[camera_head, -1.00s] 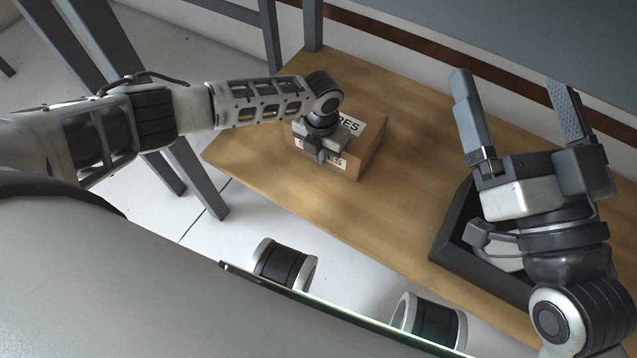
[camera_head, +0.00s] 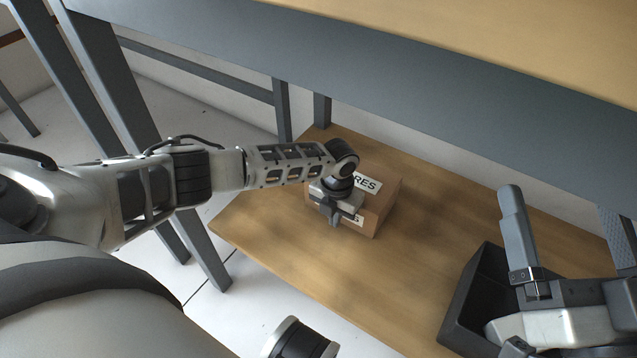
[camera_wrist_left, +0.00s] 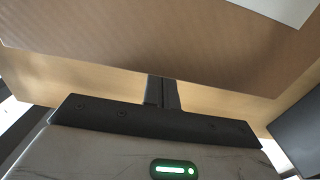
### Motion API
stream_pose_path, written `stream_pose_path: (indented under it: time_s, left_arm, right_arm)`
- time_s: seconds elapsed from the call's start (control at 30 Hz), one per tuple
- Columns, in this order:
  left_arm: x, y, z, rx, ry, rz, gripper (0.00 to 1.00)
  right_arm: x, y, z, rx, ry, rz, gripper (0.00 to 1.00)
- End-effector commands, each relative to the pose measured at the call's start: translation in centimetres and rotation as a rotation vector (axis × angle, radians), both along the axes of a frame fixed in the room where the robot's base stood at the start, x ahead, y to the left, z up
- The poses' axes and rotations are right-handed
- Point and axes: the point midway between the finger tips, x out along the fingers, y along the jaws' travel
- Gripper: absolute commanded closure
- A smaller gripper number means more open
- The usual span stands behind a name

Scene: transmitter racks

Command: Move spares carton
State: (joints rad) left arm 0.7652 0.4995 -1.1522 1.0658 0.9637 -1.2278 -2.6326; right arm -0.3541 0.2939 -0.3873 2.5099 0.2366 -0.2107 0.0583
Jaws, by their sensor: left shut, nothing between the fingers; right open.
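The spares carton (camera_head: 380,208) is a brown cardboard box with white labels, partly readable as "RES". It stands on the wooden lower shelf. My left gripper (camera_head: 334,222) is shut and empty at the carton's left front side, hiding part of its labels. In the left wrist view the closed fingers (camera_wrist_left: 162,92) point toward the carton's brown face (camera_wrist_left: 150,45), which fills the upper part; I cannot tell whether they touch it. My right gripper (camera_head: 572,235) is open and empty above the shelf at the right, with its fingers apart.
A dark open bin (camera_head: 470,292) stands on the wooden shelf (camera_head: 290,248) under my right gripper. A grey table beam (camera_head: 400,75) and wooden top lie above the shelf. Grey legs (camera_head: 195,235) stand at the left. The shelf between carton and bin is clear.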

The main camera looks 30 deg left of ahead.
Motion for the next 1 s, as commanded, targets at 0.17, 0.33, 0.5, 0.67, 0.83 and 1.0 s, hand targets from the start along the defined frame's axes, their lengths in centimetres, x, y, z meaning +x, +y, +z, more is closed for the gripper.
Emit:
stream_pose_path:
  time_s: [0.17, 0.33, 0.5, 0.67, 0.83, 1.0]
  left_arm:
    - [-1.3, 0.2, 2.4, -0.001, -0.004, 0.002, 1.00]
    - [-1.4, 0.2, 6.2, 0.000, -0.003, 0.001, 1.00]
    - [-1.4, 0.2, 8.8, 0.000, -0.001, 0.002, 1.00]
    - [-1.4, 0.2, 9.9, 0.001, 0.000, 0.002, 1.00]
    - [-1.4, 0.2, 10.1, 0.001, 0.000, 0.002, 1.00]
    - [-1.4, 0.2, 10.0, 0.001, 0.001, 0.003, 1.00]
  right_arm:
    - [-1.3, 0.5, -3.2, 0.091, 0.350, 0.043, 0.03]
    - [-2.5, 0.8, -5.3, 0.088, 0.522, 0.053, 0.03]
    - [-2.4, 0.5, -5.8, 0.007, 0.522, 0.023, 0.03]
    - [-2.4, 0.3, -6.3, -0.027, 0.527, 0.010, 0.03]
    - [-2.4, 0.3, -6.4, -0.036, 0.526, 0.006, 0.03]
    - [-2.4, 0.3, -6.4, -0.035, 0.524, 0.007, 0.03]
